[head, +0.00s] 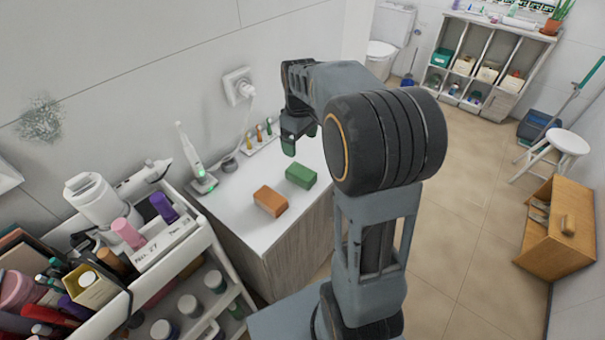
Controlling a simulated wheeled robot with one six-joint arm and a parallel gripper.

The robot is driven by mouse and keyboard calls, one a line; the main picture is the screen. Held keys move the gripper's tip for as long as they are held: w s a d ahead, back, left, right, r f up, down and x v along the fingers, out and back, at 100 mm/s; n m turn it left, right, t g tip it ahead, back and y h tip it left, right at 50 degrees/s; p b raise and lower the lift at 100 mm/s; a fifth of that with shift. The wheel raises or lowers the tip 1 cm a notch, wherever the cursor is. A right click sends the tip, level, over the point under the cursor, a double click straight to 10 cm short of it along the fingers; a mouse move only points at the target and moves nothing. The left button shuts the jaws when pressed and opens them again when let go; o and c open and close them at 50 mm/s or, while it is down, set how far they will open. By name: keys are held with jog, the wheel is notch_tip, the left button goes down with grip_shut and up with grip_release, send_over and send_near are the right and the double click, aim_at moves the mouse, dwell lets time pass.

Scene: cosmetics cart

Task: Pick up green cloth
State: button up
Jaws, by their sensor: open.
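The only green, cloth-like item I make out is a small green block-shaped piece (301,175), perhaps a folded cloth; its material cannot be told. It lies on the white counter top (237,208), behind and to the right of an orange-brown block (270,201). My gripper (299,139) points down above the back part of the counter, higher in the picture than the green piece and apart from it. It is open and I see nothing held in it. My arm hides part of the counter's right side.
An electric toothbrush (194,160) and a small rack of coloured sticks (259,139) stand along the wall. A white plug (239,87) sits in the socket. A crowded cosmetics cart (197,241) stands at the left. The counter's front left is clear.

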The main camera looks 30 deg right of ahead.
aim_at(301, 170)
jog(key=f+p, duration=0.1)
jog(key=f, duration=1.1)
jog(key=shift+d+f, duration=0.2)
jog(key=shift+c, duration=0.2)
jog(key=c, duration=1)
jog(key=shift+o, duration=0.2)
jog(key=shift+r, duration=0.15)
jog(key=shift+w+r, duration=0.1)
jog(key=shift+r, duration=0.5)
jog(key=s+a+r+b, duration=0.2)
jog(key=s+a+r, duration=0.1)
jog(key=s+r, duration=0.8)
jog(key=s, duration=0.2)
jog(key=shift+s+r, duration=0.3)
jog(key=shift+s, duration=0.1)
